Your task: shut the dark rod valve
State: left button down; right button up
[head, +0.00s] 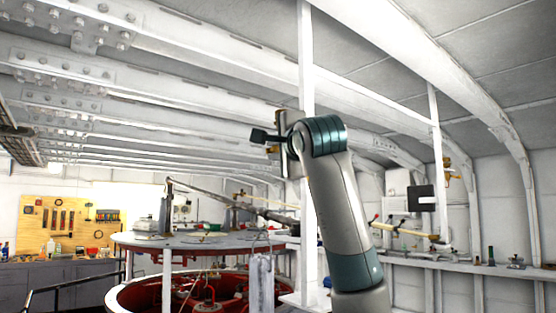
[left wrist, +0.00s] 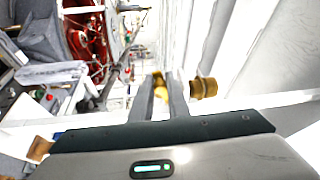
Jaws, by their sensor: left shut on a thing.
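A dark handle end (head: 259,136) sticks out to the left of my left gripper (head: 281,146) in the head view, by a white post. It looks like part of the dark rod valve; the rest is mostly hidden behind the gripper and wrist. In the left wrist view, the fingers of my left gripper (left wrist: 163,95) are close together, shut on a brass-coloured part (left wrist: 159,84) of the valve. A brass fitting (left wrist: 204,88) shows just right of the fingers. How far the valve is turned I cannot tell. My right gripper is in neither view.
A white post (head: 306,60) rises beside the gripper. Another brass valve (head: 448,174) with a dark square plate (head: 421,198) is on a post at right. A round red-sided hatch (head: 130,295) and a grey round table (head: 190,241) stand lower left.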

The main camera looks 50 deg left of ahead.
pick_arm(q)
jog(key=shift+s+r+m+h, duration=0.15)
jog(key=shift+r+m+h, duration=0.45)
jog(key=shift+m, duration=0.5)
jog(key=shift+r+m, duration=0.35)
jog(key=shift+m, duration=0.25)
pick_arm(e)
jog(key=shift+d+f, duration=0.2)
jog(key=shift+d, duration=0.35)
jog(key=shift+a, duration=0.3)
pick_arm(q)
jog(key=c, duration=1.7)
grip_release()
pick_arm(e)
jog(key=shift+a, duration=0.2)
pick_arm(q)
jog(key=shift+f, duration=0.1)
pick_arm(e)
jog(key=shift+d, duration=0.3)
